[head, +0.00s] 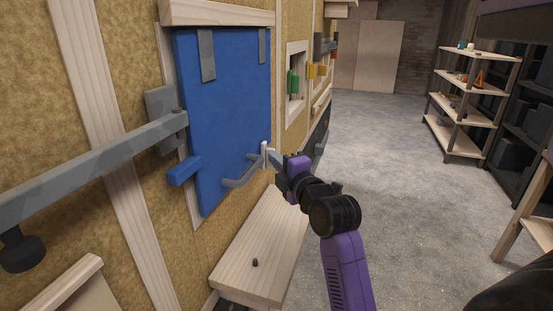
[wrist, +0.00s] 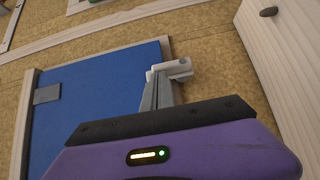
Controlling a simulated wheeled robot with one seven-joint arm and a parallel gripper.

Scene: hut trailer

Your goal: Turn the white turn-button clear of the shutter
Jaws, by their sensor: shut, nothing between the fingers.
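The blue shutter (head: 228,105) stands in the wall with grey hinge straps at its top and a grey bar handle (head: 243,174) low on its face. The white turn-button (head: 264,153) is at the shutter's lower right edge. In the wrist view the turn-button (wrist: 179,68) reaches from the frame to the blue panel's edge, beside my fingertips. My gripper (head: 272,157) is shut and empty, with its fingertips at the turn-button; in the wrist view its grey fingers (wrist: 161,88) hide part of the button's end. I cannot tell whether they touch it.
A long grey bar (head: 90,166) crosses the wall at left, ending by a grey bracket. A blue block (head: 184,171) juts from the shutter's lower left. Below is a wooden ledge (head: 245,285) with a small dark knob (head: 255,262). Open floor (head: 390,160) lies right.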

